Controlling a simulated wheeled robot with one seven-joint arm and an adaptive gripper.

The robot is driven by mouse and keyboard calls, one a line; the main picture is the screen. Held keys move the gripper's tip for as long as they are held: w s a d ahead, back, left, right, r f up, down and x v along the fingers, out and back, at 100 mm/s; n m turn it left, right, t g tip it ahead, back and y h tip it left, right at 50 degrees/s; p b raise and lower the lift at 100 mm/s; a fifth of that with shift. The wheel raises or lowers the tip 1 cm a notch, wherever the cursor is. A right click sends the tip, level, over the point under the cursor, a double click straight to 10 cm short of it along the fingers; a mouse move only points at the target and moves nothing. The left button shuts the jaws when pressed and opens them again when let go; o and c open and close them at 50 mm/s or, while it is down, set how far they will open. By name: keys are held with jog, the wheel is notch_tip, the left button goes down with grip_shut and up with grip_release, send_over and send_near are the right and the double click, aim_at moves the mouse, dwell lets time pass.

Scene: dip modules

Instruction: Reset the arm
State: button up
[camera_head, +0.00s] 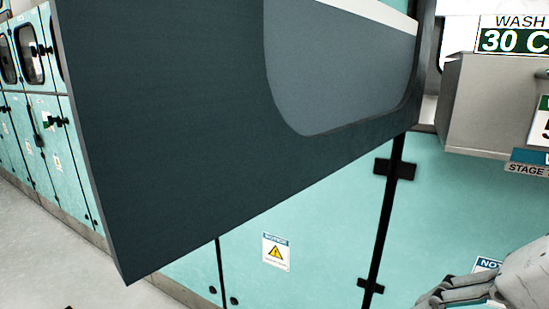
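My gripper (450,292) and the light grey arm part behind it show at the lower right corner, cut off by the picture's edge. The gripper points left, in front of the teal machine front (450,215) with its dark hinges. Its fingers are small and partly out of the picture, so I cannot tell whether they are open or shut. I see nothing held in it. Most of my arm is outside the view.
A large dark panel (170,130) with a window, seemingly an open door, fills the upper middle. A grey box-shaped unit (495,105) stands at right below a "WASH 30 C" sign (515,34). Teal cabinets (40,120) line the left.

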jog(key=s+f+n+g+h, duration=0.35)
jog(key=s+f+n, duration=0.2)
jog(key=n, duration=0.55)
notch_tip(320, 180, up, 26)
jog(key=t+p, duration=0.2)
jog(key=p, duration=2.1)
jog(key=shift+s+a+r+t+p, duration=0.15)
jog(key=shift+a+t+p, duration=0.1)
jog(key=shift+t+p, duration=0.15)
